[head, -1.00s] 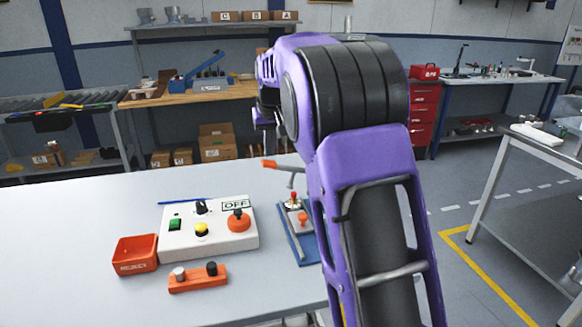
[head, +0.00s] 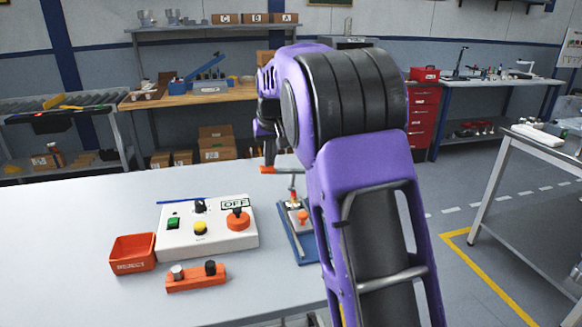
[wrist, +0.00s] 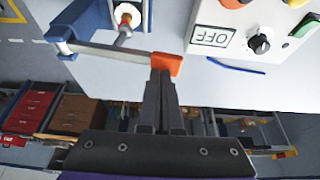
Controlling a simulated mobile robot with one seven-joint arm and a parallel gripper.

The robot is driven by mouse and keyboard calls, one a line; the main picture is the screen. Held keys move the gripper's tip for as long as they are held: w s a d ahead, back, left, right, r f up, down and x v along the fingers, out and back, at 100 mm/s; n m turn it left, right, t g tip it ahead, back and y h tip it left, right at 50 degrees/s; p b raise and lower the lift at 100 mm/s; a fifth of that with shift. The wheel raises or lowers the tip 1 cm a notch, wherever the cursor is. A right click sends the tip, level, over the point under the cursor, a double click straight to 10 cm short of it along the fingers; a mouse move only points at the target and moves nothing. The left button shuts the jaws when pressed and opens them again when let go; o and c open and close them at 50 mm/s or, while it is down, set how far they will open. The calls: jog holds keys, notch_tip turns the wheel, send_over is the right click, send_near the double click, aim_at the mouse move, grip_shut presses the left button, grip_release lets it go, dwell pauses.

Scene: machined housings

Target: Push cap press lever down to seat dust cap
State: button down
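The cap press (head: 290,235) stands on the table beside my arm, with a blue base and a grey lever (wrist: 105,50) ending in an orange grip (head: 268,170). The lever looks about level in the head view. The orange grip also shows in the wrist view (wrist: 168,64). My gripper (wrist: 161,74) has its fingers together, with the tips at the orange grip; it shows small in the head view (head: 270,160). Contact looks likely, but the grip is not between the fingers. An orange part (wrist: 127,17) sits in a pale seat under the press rod; whether it is seated is unclear.
Left of the press is a white control box (head: 180,238) with buttons, a knob and an OFF label. An orange bin (head: 133,253) and an orange block with two knobs (head: 196,277) are in front. The table's left part is clear.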

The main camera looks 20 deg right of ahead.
aim_at(270, 169)
jog(key=shift+s+f, duration=0.1)
jog(key=shift+f, duration=1.75)
jog(key=shift+r+p, duration=3.8)
jog(key=shift+r, duration=1.05)
